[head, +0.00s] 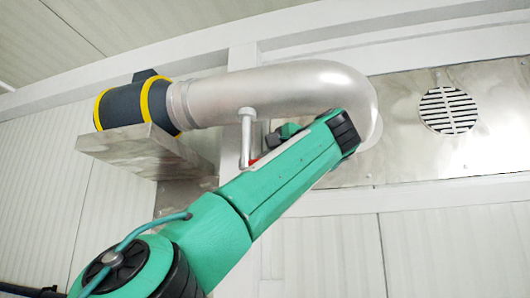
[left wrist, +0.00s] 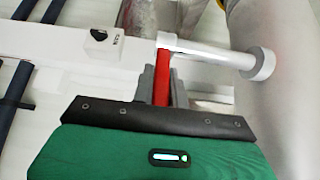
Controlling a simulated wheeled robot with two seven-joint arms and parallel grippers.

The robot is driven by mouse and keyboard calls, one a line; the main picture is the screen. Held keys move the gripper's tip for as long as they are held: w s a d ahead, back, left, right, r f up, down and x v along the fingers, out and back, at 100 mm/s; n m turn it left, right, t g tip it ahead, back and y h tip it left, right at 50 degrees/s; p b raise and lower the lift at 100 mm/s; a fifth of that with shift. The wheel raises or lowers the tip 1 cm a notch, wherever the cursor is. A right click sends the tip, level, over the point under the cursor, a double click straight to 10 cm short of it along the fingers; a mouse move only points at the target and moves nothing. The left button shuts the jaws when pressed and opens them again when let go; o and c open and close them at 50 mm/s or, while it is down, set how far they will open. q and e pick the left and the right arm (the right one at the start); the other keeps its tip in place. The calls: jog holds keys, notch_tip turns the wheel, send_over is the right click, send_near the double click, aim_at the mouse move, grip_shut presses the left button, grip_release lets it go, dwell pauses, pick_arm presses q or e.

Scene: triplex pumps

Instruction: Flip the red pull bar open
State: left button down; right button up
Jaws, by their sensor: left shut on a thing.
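The red pull bar (left wrist: 162,68) shows in the left wrist view, joined at its top to the left end of a pale grey rod (left wrist: 210,52). It runs down from the rod at roughly a right angle. My left gripper (left wrist: 163,85) has its grey fingers on either side of the red bar and is shut on it. The bar's lower end is hidden behind the gripper's black edge. In the head view, only a small bit of the red bar (head: 253,161) shows beside my green arm, below the rod (head: 246,135); the left fingertips are hidden there. My right gripper is not in view.
A large silver bent pipe (head: 280,92) carries the rod. A dark cylinder with yellow bands (head: 125,105) sits at its left end, above a metal block (head: 150,150). A metal panel with a round vent (head: 448,110) is at right. White walls stand behind.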

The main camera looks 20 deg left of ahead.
pick_arm(q)
jog(key=shift+w+n+g, duration=0.1)
jog(key=shift+n+g, duration=0.2)
jog(key=shift+g, duration=0.1)
jog(key=c, duration=1.4)
grip_release()
jog(key=shift+w, duration=0.1)
jog(key=shift+s+d, duration=0.3)
jog(key=shift+d, duration=0.1)
jog(key=v, duration=1.1)
jog(key=shift+f, duration=0.25)
jog(key=shift+w+d, duration=0.1)
jog(key=shift+d, duration=0.05)
